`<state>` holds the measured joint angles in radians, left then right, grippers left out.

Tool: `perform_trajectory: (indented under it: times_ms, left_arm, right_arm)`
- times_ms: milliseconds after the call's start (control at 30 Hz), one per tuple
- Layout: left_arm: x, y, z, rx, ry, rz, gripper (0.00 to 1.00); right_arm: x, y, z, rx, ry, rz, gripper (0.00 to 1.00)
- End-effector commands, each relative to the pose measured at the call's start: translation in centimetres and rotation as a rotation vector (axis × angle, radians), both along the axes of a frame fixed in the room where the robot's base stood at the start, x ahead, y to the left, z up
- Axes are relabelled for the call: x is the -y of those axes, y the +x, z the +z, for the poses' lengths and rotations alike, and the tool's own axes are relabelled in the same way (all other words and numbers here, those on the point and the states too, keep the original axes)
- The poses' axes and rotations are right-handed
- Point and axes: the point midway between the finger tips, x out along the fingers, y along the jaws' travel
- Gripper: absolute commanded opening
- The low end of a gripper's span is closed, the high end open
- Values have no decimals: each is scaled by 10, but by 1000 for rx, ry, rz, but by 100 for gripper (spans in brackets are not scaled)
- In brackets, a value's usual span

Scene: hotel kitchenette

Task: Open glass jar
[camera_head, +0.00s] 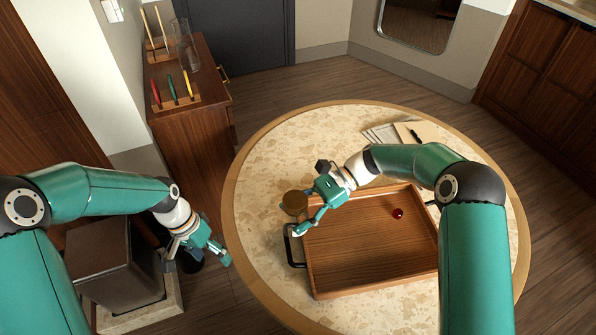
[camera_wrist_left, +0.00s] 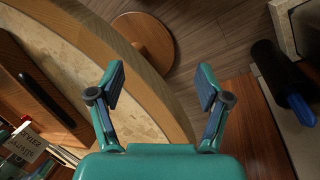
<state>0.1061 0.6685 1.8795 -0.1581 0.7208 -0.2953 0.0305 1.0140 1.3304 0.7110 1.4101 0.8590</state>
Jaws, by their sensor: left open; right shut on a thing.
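The jar's round brown lid (camera_head: 294,202) shows near the left side of the round table, just left of the wooden tray; the glass below it is mostly hidden. My right gripper (camera_head: 291,217) is at the jar from the right and is shut on it; whether the fingers press on the lid or the glass is unclear. My left gripper (camera_head: 198,262) is open and empty, low and beyond the table's left edge, well apart from the jar. In the left wrist view its two fingers (camera_wrist_left: 160,90) are spread with nothing between them.
The wooden tray (camera_head: 331,291) with a dark handle (camera_head: 292,246) holds a small red ball (camera_head: 398,213). Papers and a notebook (camera_head: 407,130) lie behind it. A wooden cabinet (camera_head: 190,130) with coloured sticks stands at the back left. The table's left rim (camera_head: 229,220) lies between my grippers.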

Motion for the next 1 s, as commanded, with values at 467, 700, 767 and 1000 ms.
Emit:
perform_trajectory:
  times_ms: [467, 700, 767, 1000]
  left_arm:
    - [155, 68, 163, 258, 49, -1219, 77]
    - [201, 58, 219, 300, 72, -1563, 77]
    - [207, 56, 226, 306, 75, -1608, 77]
    - [213, 52, 221, 305, 76, -1663, 77]
  right_arm:
    - [0, 0, 1, 0, 1, -1, 0]
    - [0, 0, 0, 0, 1, -1, 0]
    - [0, 0, 0, 0, 1, -1, 0]
    - [0, 0, 0, 0, 1, -1, 0]
